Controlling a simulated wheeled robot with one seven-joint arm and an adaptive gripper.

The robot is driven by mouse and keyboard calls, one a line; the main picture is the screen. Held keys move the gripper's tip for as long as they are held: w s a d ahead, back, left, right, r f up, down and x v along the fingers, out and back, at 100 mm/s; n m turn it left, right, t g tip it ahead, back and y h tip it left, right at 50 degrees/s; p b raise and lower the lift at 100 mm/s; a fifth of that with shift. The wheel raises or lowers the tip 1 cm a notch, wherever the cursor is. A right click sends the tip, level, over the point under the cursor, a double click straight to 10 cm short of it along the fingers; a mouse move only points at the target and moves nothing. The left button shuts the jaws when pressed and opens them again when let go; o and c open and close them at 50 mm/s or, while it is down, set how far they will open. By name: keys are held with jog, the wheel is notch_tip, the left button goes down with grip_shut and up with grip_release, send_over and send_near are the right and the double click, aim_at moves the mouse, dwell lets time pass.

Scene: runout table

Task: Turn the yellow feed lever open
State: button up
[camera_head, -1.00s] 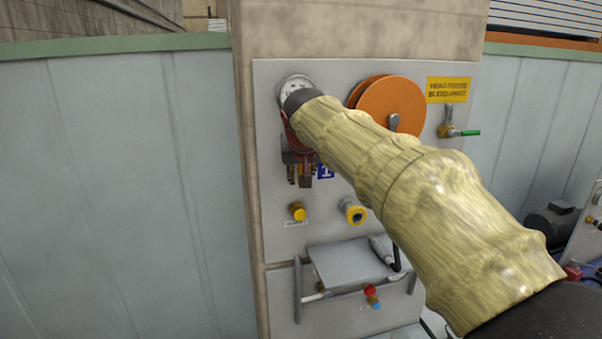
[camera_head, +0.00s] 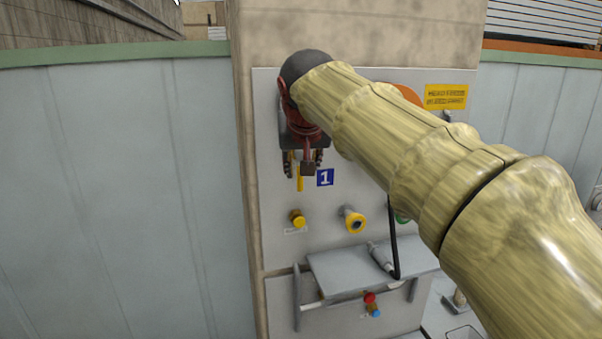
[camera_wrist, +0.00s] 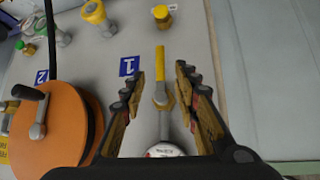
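The yellow feed lever (camera_wrist: 160,60) sits on a brass valve (camera_wrist: 163,98) on the grey panel. In the wrist view it points up the picture, in line with the pipe behind it. In the head view the lever (camera_head: 300,181) hangs down, partly hidden by my gripper (camera_head: 303,160). In the wrist view my gripper (camera_wrist: 157,86) is open, with one finger on each side of the valve and the lever's lower part. Gaps show on both sides, so neither finger appears to touch. A blue "1" label (camera_head: 325,177) is beside the lever.
An orange reel (camera_wrist: 60,130) with a crank stands out from the panel beside my gripper. A yellow knob (camera_head: 298,218) and a yellow-ringed fitting (camera_head: 354,222) are below the lever. A grey shelf (camera_head: 340,272) juts out lower down. My arm covers the panel's right side.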

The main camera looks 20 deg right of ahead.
jog(key=shift+v, duration=1.05)
jog(key=s+f+g+b, duration=0.1)
jog(key=s+f+b, duration=0.8)
jog(key=f, duration=1)
jog(key=s+f+n+g+y+b, duration=0.1)
jog(key=s+f+b, duration=0.8)
jog(key=f, duration=1.1)
jog(key=s+f+n+g+y+b, duration=0.1)
jog(key=s+f+b, duration=0.8)
jog(key=f, duration=1)
jog(key=s, duration=0.4)
jog(key=shift+d+f, duration=0.25)
jog(key=shift+d, duration=0.15)
